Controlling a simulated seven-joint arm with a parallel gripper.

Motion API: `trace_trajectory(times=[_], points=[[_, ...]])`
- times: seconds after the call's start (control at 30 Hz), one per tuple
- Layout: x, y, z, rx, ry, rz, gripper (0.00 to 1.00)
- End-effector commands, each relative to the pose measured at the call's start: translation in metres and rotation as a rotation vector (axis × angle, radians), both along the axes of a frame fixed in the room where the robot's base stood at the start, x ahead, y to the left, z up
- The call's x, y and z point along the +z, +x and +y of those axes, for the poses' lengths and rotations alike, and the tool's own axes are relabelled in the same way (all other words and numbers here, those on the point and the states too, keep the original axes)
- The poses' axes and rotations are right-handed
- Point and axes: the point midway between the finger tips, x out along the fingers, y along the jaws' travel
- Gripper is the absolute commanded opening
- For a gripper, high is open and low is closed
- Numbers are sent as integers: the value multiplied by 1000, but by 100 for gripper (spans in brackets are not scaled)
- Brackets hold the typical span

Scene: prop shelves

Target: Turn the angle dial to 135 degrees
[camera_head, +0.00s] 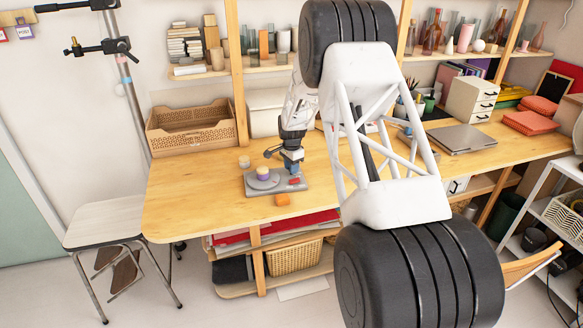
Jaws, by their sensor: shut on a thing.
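A grey base plate (256,192) lies on the wooden table, with a round light-grey disc (252,184) on its left part. A small purple and yellow cylinder (264,174) stands on the disc. My gripper (292,170) points down over the right part of the plate, beside the disc. It is shut on what seems to be the angle dial, which is mostly hidden by the fingers. Small red parts (295,181) show just in front of the fingertips. Any dial marks and the set angle are too small to read.
An orange block (282,200) lies in front of the plate, and a small yellowish cylinder (244,161) stands behind it. A woven basket (192,139) is at the back left. A laptop (461,138) lies to the right. The table's left part is clear.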

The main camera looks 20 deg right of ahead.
Motion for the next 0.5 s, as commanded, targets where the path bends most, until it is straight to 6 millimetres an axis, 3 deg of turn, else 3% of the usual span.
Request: trace_trajectory(times=[0.5], points=[[1,1,-1,-38,0,-2,3]])
